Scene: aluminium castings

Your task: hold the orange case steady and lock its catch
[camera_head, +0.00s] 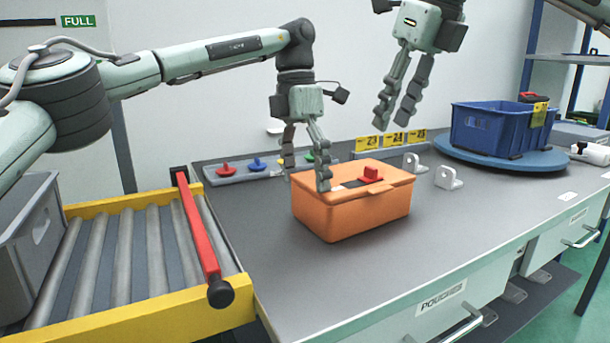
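The orange case (352,212) stands upright on the grey bench with its lid down. A red catch (371,173) sits on the lid, beside a dark strip (349,185). I cannot tell the catch's exact position. My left gripper (305,178) is at the case's left end with its fingers spread. Its near finger overlaps the lid and its far finger is by the back left corner; whether either touches is unclear. My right gripper (393,119) is raised above and behind the case, fingers apart and empty.
A roller conveyor (120,262) with a red bar (200,238) lies left. A blue bin (487,131) stands on a round blue base (455,156). Bench front right is clear.

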